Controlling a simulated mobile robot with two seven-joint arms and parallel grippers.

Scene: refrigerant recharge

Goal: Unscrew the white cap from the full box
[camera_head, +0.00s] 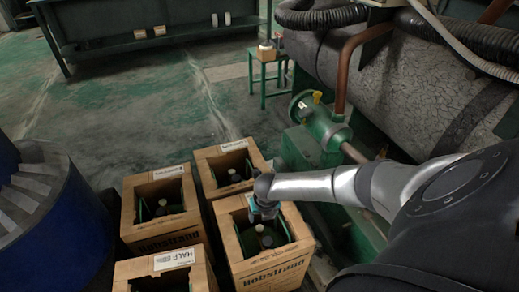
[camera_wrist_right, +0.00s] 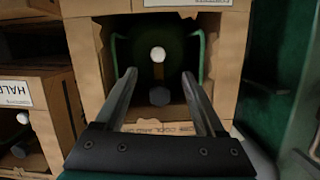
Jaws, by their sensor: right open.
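My right gripper (camera_head: 264,214) is over the open cardboard box (camera_head: 274,270) at the front right of the group. In the right wrist view, the gripper (camera_wrist_right: 159,76) is open, with its two fingers reaching over the box opening. A round white cap (camera_wrist_right: 158,54) shows in the dark interior, between and a little beyond the fingertips. A greyer round top (camera_wrist_right: 160,96) sits nearer, between the fingers. Nothing is held. I cannot read a fill label on this box. My left gripper is not in view.
Other open boxes stand close by: one behind (camera_head: 203,158), one to the left (camera_head: 162,238), and one at front left with a HALF label (camera_head: 174,261). A blue drum (camera_head: 45,230) stands at far left. Green machinery (camera_head: 310,145) is behind my right arm.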

